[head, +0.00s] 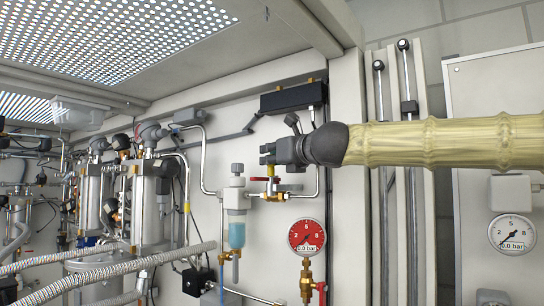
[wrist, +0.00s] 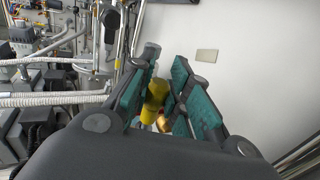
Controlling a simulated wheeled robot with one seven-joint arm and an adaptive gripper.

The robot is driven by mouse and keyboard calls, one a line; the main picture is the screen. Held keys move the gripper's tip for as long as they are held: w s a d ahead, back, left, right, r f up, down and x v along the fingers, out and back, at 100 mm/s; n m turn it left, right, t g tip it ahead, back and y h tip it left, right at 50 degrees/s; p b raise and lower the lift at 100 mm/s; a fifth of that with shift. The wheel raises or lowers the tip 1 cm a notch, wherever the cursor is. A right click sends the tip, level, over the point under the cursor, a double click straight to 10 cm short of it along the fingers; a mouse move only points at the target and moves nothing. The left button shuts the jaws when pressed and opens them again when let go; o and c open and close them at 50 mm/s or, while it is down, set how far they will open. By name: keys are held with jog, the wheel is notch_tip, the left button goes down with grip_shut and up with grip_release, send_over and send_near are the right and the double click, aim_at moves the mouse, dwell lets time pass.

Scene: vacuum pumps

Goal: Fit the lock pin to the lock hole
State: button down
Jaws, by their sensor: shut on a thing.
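My gripper (head: 268,155) reaches in from the right, at the end of my pale yellow arm, in front of the white wall. In the wrist view, my gripper (wrist: 160,92) has its teal-padded fingers closed around a yellow piece, which looks like the lock pin (wrist: 155,92). A brass-coloured part (wrist: 163,123) shows just beyond it between the fingers. In the head view, a small yellow part (head: 272,184) shows just below the fingertips, beside the red-handled valves; I cannot tell if it is the pin. I cannot make out the lock hole.
A red gauge (head: 307,237) hangs below my gripper, and a blue-filled filter bowl (head: 236,232) is to its left. Pipes run close around it. Metal vessels (head: 150,205) and braided hoses (head: 110,275) crowd the left. A black box (head: 293,96) is above.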

jog(key=shift+f+b, duration=0.45)
jog(key=shift+f, duration=0.15)
jog(key=shift+f, duration=0.25)
dwell(0.6)
jog(key=c, duration=1.3)
grip_release()
jog(key=v, duration=1.2)
